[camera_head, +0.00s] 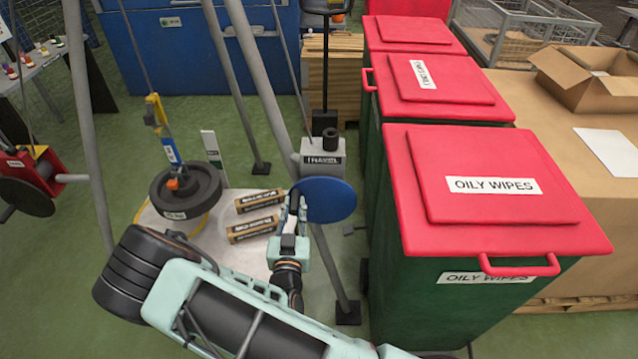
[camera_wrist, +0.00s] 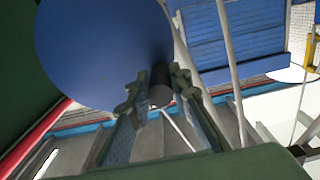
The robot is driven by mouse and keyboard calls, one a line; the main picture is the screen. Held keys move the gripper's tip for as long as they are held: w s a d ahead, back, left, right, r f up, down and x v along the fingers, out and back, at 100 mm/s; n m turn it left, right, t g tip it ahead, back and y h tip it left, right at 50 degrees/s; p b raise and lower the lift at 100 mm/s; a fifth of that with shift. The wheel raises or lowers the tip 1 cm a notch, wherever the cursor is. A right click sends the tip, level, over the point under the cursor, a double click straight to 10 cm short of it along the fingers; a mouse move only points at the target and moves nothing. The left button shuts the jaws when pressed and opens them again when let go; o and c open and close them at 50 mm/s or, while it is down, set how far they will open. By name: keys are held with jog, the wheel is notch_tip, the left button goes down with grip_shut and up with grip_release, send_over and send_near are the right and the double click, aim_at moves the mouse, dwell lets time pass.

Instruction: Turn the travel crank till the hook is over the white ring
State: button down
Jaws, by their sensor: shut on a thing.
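The travel crank is a blue disc (camera_head: 326,200) by a grey box marked TRAVEL (camera_head: 322,158); the disc fills the upper left of the wrist view (camera_wrist: 100,45). My gripper (camera_head: 293,205) is at the disc's left edge, its fingers shut on the dark crank knob (camera_wrist: 160,84). A yellow hook block (camera_head: 155,110) hangs on a cable at the left. Below it are a blue strap (camera_head: 171,150) and a black round weight (camera_head: 186,192) with an orange top. The weight is above or on a pale board (camera_head: 228,248). I cannot make out a white ring.
Red-lidded green bins (camera_head: 480,190) stand close on the right. Grey frame legs (camera_head: 262,80) rise around the board. Two brown labelled blocks (camera_head: 255,229) lie on it. A red winch (camera_head: 35,175) is at the far left, a blue cabinet (camera_head: 180,60) behind.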

jog(key=shift+w+r, duration=0.1)
jog(key=shift+a+f+b, duration=0.25)
jog(key=shift+f+b, duration=0.15)
jog(key=shift+f, duration=0.1)
jog(key=shift+a+f+b, duration=0.2)
jog(key=shift+f+b, duration=0.2)
jog(key=shift+f, duration=0.05)
jog(key=shift+a+f, duration=0.15)
